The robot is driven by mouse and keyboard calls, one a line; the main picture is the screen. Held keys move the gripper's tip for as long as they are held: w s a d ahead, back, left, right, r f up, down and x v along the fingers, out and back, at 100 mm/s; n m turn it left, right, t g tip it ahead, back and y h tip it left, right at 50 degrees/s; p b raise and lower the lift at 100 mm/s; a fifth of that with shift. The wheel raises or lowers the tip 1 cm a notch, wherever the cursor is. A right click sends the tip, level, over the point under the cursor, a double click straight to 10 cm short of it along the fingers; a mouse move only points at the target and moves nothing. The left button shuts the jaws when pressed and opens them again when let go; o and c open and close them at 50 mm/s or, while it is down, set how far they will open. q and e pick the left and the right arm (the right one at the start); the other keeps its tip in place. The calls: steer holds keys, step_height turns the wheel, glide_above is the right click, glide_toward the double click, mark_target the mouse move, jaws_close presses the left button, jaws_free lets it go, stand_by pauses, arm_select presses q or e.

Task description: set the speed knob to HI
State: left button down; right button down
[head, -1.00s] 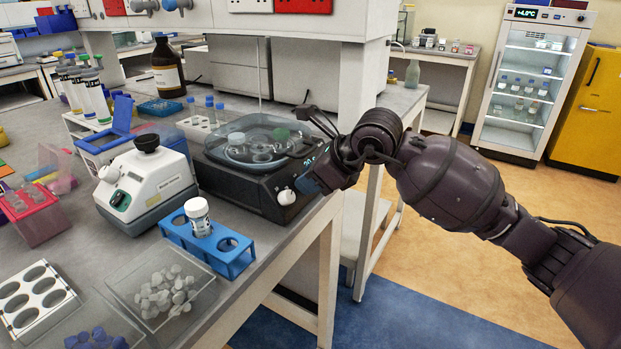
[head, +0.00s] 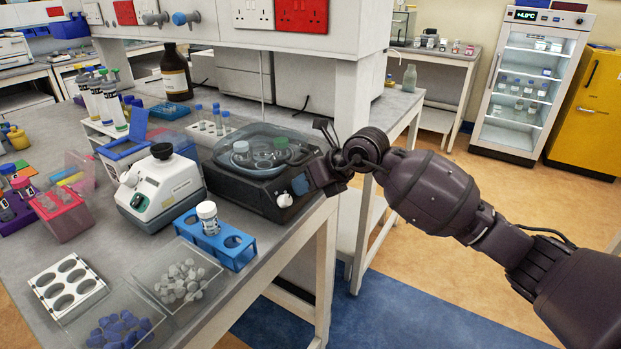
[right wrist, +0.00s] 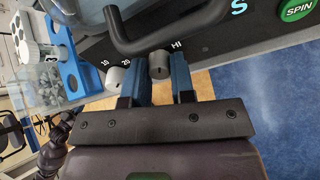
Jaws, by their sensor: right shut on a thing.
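The dark shaker with a clear domed lid (head: 262,152) stands at the bench's right edge. My right gripper (head: 303,184) is at the right part of its front face. In the right wrist view, a grey knob (right wrist: 159,64) sits between my blue fingertips (right wrist: 160,76), beside the "HI" mark. My gripper is shut on this knob. In the head view the gripper hides it. A second pale knob (head: 285,200) is free to the left, near the marks 10 and 20; it also shows in the right wrist view (right wrist: 115,79). I cannot read the held knob's pointer. My left gripper is not in view.
A green SPIN button (right wrist: 297,9) is on the panel to the right in the right wrist view. A blue rack (head: 217,243) with a white-capped vial and a white mixer (head: 158,190) stand left of the shaker. The floor (head: 400,305) beside the bench is clear.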

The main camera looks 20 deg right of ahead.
steer(key=shift+r+m+p, duration=0.5)
steer(key=shift+m+p, duration=0.35)
steer(key=shift+m, duration=0.05)
steer(key=m+p, duration=0.2)
steer(key=shift+f+y+p, duration=0.1)
steer(key=shift+y+p, duration=0.25)
steer(key=shift+y, duration=0.05)
steer(key=m+p, duration=0.3)
steer(key=shift+f, duration=0.3)
steer(key=shift+f+m, duration=0.15)
steer(key=shift+m, duration=0.25)
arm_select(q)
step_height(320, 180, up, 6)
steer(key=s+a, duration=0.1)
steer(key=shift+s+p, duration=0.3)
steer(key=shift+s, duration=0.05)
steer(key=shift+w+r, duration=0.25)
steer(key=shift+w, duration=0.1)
arm_select(e)
steer(key=shift+f, duration=0.1)
steer(key=c, duration=1)
jaws_free()
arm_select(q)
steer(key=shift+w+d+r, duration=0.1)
arm_select(e)
steer(key=shift+o, duration=0.2)
